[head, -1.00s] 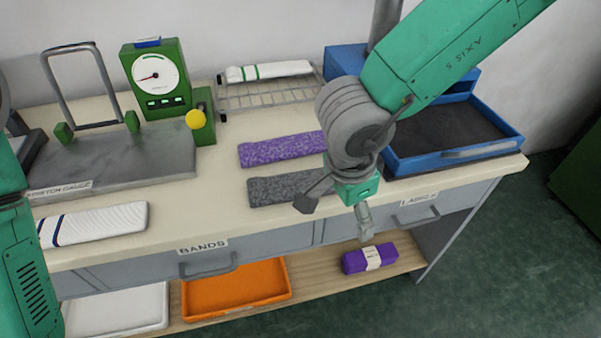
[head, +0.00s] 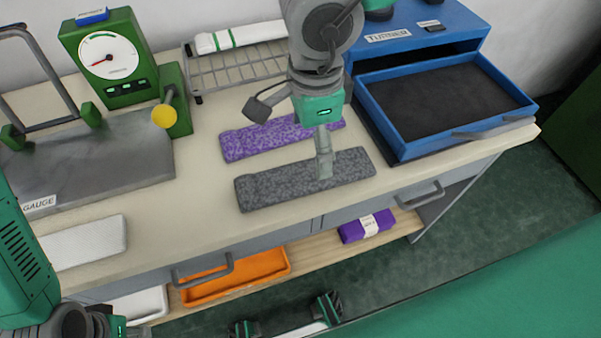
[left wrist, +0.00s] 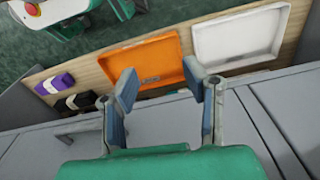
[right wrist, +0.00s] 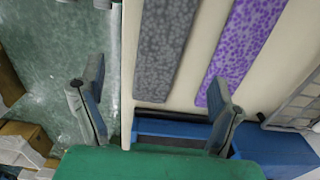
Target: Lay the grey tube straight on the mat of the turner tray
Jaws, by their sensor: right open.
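The grey tube (head: 275,189) is a flat speckled strip lying straight near the front of the bench top. It also shows in the right wrist view (right wrist: 163,45). The turner tray (head: 400,150) is blue, with a bare dark mat (head: 440,100), to the right. My left gripper (left wrist: 162,80) is open and empty, with the lower shelf in its view.
A purple speckled tube (head: 250,140) lies behind the grey one. A wire rack (head: 235,70) holds a white tube with green stripes (head: 240,36). A green dial gauge (head: 115,60) stands left, near a white tube (head: 85,243). An orange tray (head: 235,277) is on the shelf below.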

